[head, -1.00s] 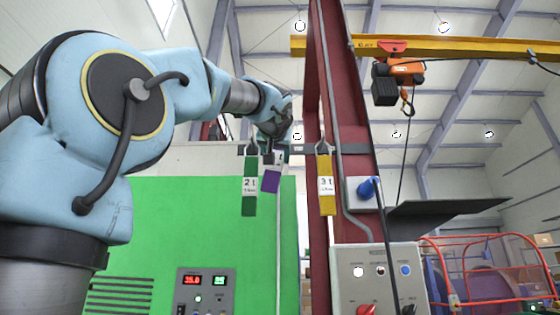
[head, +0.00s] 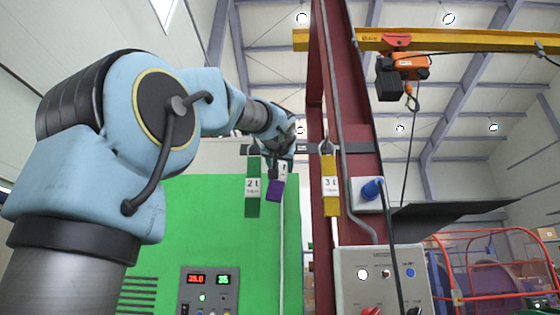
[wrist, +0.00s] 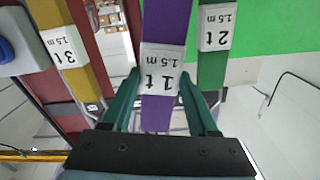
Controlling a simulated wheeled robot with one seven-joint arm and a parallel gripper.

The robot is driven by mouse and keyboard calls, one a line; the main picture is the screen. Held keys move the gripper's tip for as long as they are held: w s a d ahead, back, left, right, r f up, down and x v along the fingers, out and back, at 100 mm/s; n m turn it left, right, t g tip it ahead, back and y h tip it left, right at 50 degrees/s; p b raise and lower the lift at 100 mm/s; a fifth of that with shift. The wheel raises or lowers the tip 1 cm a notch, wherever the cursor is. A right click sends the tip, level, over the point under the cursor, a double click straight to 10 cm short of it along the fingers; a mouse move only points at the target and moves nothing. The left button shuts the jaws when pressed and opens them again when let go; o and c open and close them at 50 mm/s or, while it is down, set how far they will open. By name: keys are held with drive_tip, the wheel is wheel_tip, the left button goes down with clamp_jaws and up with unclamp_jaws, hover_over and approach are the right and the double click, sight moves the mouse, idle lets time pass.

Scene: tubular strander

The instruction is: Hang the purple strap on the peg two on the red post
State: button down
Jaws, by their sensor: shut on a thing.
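The purple strap (head: 275,190) has a white "1t 1.5 m" tag and hangs from my gripper (head: 277,164), between a green strap (head: 253,197) and a yellow strap (head: 330,200). In the wrist view, the purple strap (wrist: 165,25) runs between the two green fingers of my gripper (wrist: 160,77), which are shut on it around the tag. The red post (head: 352,120) carries a dark crossbar (head: 352,148) at the straps' top ends. Peg two is hidden behind my wrist in the head view. I cannot tell whether the purple strap's top loop touches a peg.
The green strap (wrist: 211,60) and the yellow strap (wrist: 70,50) hang close on either side of my gripper. A green cabinet (head: 200,230) stands behind. A grey control box (head: 382,285) and blue plug (head: 371,190) are at the post. An orange hoist (head: 405,68) hangs to the right.

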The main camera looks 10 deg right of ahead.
drive_tip(key=shift+w+d+p, duration=0.2)
drive_tip(key=shift+w+p, duration=0.6)
drive_tip(key=shift+w, duration=0.4)
drive_tip(key=shift+w+d+p, duration=0.2)
drive_tip(key=shift+w+p, duration=0.55)
drive_tip(key=shift+w, duration=0.4)
drive_tip(key=shift+w+d+f+b, duration=0.1)
drive_tip(key=shift+w+f+b, duration=0.25)
drive_tip(key=shift+f+b, duration=0.15)
drive_tip(key=shift+w+d+f+b, duration=0.1)
drive_tip(key=shift+w+f+b, duration=0.25)
drive_tip(key=shift+f, duration=0.25)
drive_tip(key=shift+c, duration=0.5)
unclamp_jaws()
drive_tip(key=shift+f, duration=0.1)
